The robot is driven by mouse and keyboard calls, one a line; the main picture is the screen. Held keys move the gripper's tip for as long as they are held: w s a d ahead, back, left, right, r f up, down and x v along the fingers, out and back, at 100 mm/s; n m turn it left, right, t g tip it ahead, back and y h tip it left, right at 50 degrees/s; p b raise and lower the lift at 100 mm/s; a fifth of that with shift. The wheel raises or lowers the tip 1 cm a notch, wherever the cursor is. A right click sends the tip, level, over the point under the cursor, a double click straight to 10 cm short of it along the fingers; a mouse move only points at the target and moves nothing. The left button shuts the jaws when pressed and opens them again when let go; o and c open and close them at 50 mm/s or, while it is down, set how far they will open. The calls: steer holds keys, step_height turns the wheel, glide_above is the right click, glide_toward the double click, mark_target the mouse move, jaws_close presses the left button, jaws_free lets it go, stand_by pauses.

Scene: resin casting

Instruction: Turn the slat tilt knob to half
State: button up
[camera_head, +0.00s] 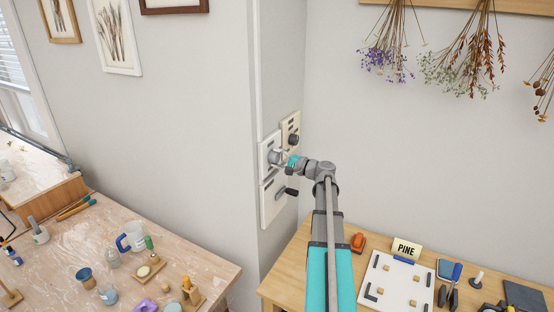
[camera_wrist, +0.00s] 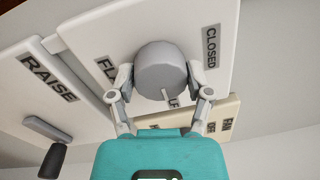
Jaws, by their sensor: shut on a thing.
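The slat tilt knob (camera_wrist: 162,68) is a round grey knob on a white panel (camera_wrist: 125,38), with "CLOSED" at the right and a partly hidden label starting "FL" at the left. A pale pointer on the knob faces the lower edge, towards a third label mostly hidden behind the knob and finger. My gripper (camera_wrist: 160,78) is shut on the knob, one finger on each side. In the head view my gripper (camera_head: 282,158) meets the white panel (camera_head: 265,150) on the wall's corner face; the knob is largely hidden there.
A "RAISE" panel (camera_wrist: 35,95) with a dark-handled crank (camera_wrist: 53,160) sits beside it. A cream fan panel (camera_head: 288,127) with a dark knob (camera_head: 293,140) is close by. Below are a cluttered worktable (camera_head: 215,268) and a wooden bench (camera_head: 290,270).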

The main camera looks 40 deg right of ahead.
steer(key=o, duration=1.1)
steer(key=shift+o, duration=0.2)
steer(key=shift+m, duration=0.4)
